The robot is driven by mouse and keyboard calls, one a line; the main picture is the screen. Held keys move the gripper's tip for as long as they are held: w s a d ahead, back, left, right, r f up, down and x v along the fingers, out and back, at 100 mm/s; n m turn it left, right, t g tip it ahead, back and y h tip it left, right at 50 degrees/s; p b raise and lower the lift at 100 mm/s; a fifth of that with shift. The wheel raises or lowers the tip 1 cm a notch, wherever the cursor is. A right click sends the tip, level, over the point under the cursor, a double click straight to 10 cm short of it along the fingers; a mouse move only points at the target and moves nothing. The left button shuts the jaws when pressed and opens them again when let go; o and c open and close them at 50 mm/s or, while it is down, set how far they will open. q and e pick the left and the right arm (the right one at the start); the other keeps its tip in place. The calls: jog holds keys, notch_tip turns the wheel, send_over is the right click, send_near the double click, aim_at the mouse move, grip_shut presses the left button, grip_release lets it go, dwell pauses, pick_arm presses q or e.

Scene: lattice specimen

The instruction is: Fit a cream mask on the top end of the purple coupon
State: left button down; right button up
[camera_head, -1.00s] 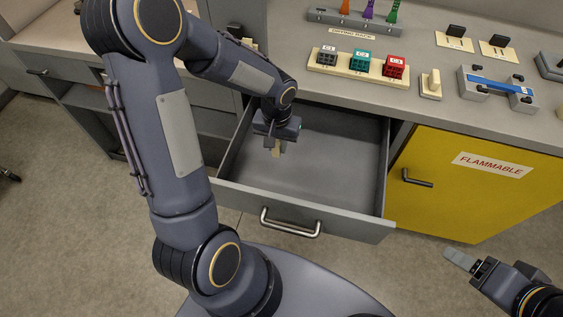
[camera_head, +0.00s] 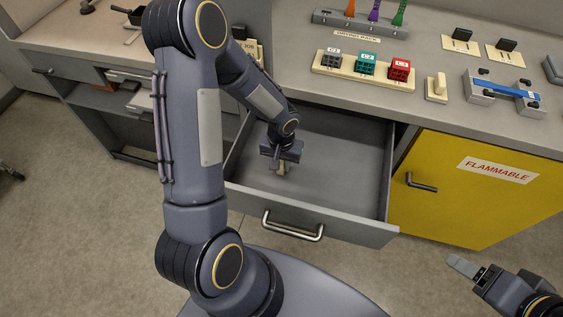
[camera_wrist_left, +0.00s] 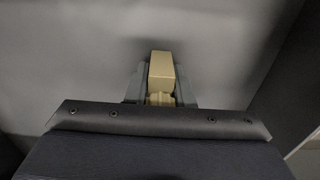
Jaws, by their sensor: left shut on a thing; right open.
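My left gripper (camera_head: 282,169) is shut on a small cream block (camera_wrist_left: 161,72), which I take to be a cream mask. The gripper points down inside the open grey drawer (camera_head: 340,150). In the left wrist view the block sits between the two fingers, with the grey drawer floor behind it. A purple piece (camera_head: 374,11) stands upright in the drying rack (camera_head: 345,20) at the back of the counter, between an orange one and a green one. It may be the purple coupon. My right gripper (camera_head: 473,271) is open and empty at the lower right, over the floor.
A cream tray (camera_head: 345,80) with grey, teal and red blocks stands on the counter. To its right are a cream upright piece (camera_head: 436,88) and a grey fixture with a blue bar (camera_head: 503,89). The yellow cabinet (camera_head: 470,205) is closed. The drawer's handle (camera_head: 293,230) juts out in front.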

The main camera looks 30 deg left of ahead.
pick_arm(q)
jog(key=c, duration=1.3)
grip_release()
jog(key=shift+o, duration=0.2)
jog(key=shift+r+p, duration=0.4)
notch_tip(320, 180, up, 11)
jog(key=shift+r+p, duration=0.2)
jog(key=shift+p, duration=0.15)
jog(key=s+d+r+t+h, duration=0.2)
jog(key=s+r, duration=0.4)
jog(key=s, duration=0.2)
jog(key=s+d+r+m+t+h, duration=0.1)
jog(key=s+d+r+t, duration=0.1)
jog(key=s+r, duration=0.5)
jog(key=shift+s+r+t+h, duration=0.25)
jog(key=shift+s+t+h, duration=0.15)
jog(key=shift+s+t, duration=0.5)
jog(key=shift+s, duration=0.1)
